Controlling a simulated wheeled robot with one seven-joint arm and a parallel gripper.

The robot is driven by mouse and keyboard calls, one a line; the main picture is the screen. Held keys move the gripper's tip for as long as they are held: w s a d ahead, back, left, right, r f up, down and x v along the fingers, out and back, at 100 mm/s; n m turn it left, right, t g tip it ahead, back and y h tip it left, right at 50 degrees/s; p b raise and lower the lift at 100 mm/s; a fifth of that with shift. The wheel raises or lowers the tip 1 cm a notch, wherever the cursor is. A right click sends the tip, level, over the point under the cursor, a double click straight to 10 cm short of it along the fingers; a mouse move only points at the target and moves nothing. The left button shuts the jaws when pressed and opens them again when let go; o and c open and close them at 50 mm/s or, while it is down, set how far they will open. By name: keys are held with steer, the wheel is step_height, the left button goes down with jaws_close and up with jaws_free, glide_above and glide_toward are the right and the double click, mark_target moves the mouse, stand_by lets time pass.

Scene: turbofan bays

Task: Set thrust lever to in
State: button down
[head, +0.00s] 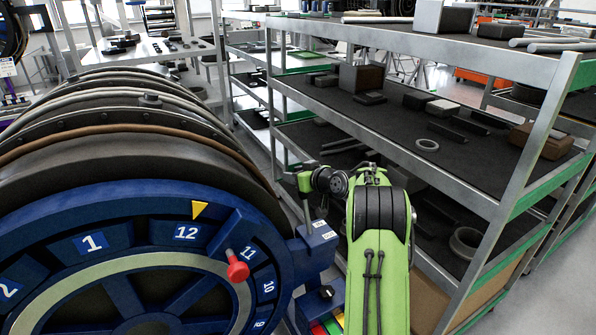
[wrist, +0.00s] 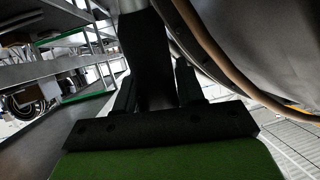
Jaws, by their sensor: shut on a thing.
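The thrust lever appears to be the upright shaft (head: 306,213) rising from a blue box (head: 318,241) beside the big blue numbered wheel in the head view. My gripper (head: 301,177) is at the top of this shaft, and its fingers are small and partly hidden there. In the wrist view a dark upright bar (wrist: 148,50) stands between the two dark fingers of my gripper (wrist: 157,88). My gripper is shut on it. The lever's marked positions are too small to read.
The blue wheel (head: 125,233) carries a red knob (head: 237,270) and a yellow pointer. The ribbed engine casing (head: 110,150) fills the left. A metal shelf rack (head: 400,135) with parts stands close on the right. A narrow floor aisle lies between rack and engine.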

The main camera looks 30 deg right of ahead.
steer(key=c, duration=1.1)
jaws_free()
steer(key=o, duration=0.3)
steer(key=shift+w, duration=0.2)
steer(key=b+v, duration=0.2)
steer(key=v, duration=1.3)
steer(key=shift+s+d, duration=0.1)
steer(key=shift+s, duration=0.3)
